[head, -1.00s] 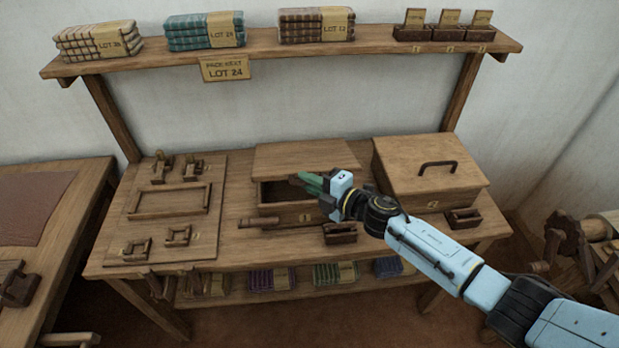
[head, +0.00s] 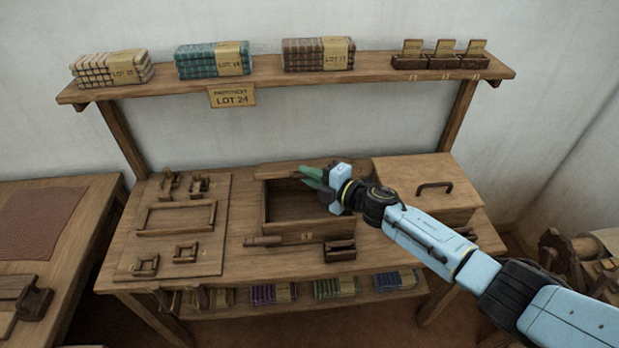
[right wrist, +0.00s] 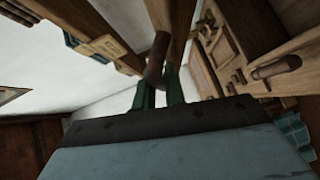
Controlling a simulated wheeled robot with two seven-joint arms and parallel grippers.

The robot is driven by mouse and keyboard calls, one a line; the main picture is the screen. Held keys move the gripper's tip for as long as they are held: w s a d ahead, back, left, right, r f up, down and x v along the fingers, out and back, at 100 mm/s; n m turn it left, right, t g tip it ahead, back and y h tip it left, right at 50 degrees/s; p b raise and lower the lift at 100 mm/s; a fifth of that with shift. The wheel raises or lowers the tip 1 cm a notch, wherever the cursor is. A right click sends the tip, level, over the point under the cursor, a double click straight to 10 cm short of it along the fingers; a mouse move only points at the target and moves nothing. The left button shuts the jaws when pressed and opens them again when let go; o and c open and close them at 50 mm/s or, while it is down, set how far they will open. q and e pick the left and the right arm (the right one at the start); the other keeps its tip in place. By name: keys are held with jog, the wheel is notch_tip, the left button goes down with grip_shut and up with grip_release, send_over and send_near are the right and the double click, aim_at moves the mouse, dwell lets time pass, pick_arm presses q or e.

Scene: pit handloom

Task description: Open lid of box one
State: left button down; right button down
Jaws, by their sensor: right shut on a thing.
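Box one (head: 296,236) is the wooden box with a "1" label in the middle of the bench. Its inside shows open and looks empty. Its lid (head: 272,170) is raised and shows nearly edge-on at the back of the box. My right gripper (head: 310,178), with green fingers, is above the box's back right part. In the right wrist view the fingers (right wrist: 160,95) are shut on a brown round handle (right wrist: 156,62) on the lid's wooden panel (right wrist: 168,14). The gripper hides part of the lid's right end. My left gripper is not in view.
A closed box with a dark handle (head: 434,187) stands to the right, partly behind my right arm. A board with wooden fittings (head: 160,245) lies to the left. A small wooden block (head: 340,250) and a rod (head: 263,241) lie in front. A shelf (head: 265,76) with cloth stacks runs above.

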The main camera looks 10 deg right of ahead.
jog(key=shift+w+r, duration=0.1)
jog(key=c, duration=1.5)
grip_release()
jog(key=shift+v, duration=6.75)
jog(key=shift+c, duration=0.3)
